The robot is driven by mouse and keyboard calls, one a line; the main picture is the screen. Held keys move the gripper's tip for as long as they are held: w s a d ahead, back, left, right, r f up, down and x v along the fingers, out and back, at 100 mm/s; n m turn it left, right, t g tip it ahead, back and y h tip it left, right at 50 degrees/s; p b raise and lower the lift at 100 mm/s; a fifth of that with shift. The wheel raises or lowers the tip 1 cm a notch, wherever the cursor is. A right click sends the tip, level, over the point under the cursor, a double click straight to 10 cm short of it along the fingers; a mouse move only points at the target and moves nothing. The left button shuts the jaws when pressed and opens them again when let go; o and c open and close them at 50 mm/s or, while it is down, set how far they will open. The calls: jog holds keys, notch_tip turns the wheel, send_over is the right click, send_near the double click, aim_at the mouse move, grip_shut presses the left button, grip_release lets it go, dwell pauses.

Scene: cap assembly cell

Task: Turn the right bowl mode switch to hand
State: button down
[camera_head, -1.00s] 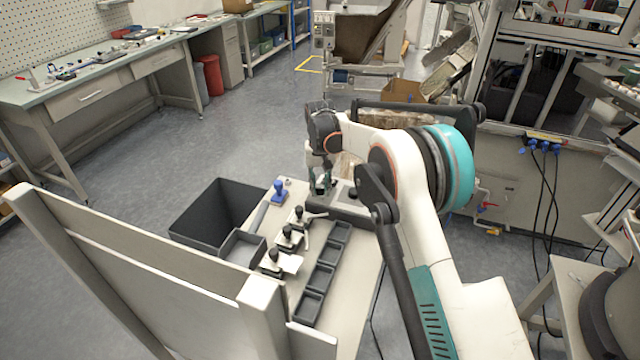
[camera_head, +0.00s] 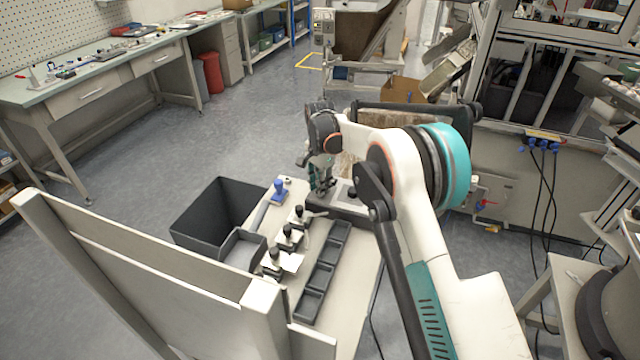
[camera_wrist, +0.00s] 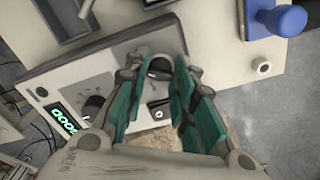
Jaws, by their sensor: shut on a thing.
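A light grey control box (camera_wrist: 60,82) with a green-lit display fills the middle of the wrist view. A small dark round knob (camera_wrist: 158,68), seemingly the right bowl mode switch, sits on its face between the fingertips. My gripper (camera_wrist: 157,76) is shut on this knob, with teal-padded fingers on either side. Its markings are too small to read. A larger black knob (camera_wrist: 93,106) and a small key-like switch (camera_wrist: 158,109) are apart from the fingers. In the head view my gripper (camera_head: 323,184) points down at the box at the table's far end, and the knob is hidden.
A blue-handled stamp-like tool (camera_head: 279,192) stands left of the box. Several black-knobbed clamps (camera_head: 288,236) and a row of dark trays (camera_head: 318,278) are on the table nearer me. A large black bin (camera_head: 205,217) stands to the left.

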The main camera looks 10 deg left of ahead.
jog(key=shift+m, duration=1.2)
jog(key=c, duration=1.3)
grip_release()
notch_tip(320, 180, up, 12)
jog(key=shift+r, duration=0.1)
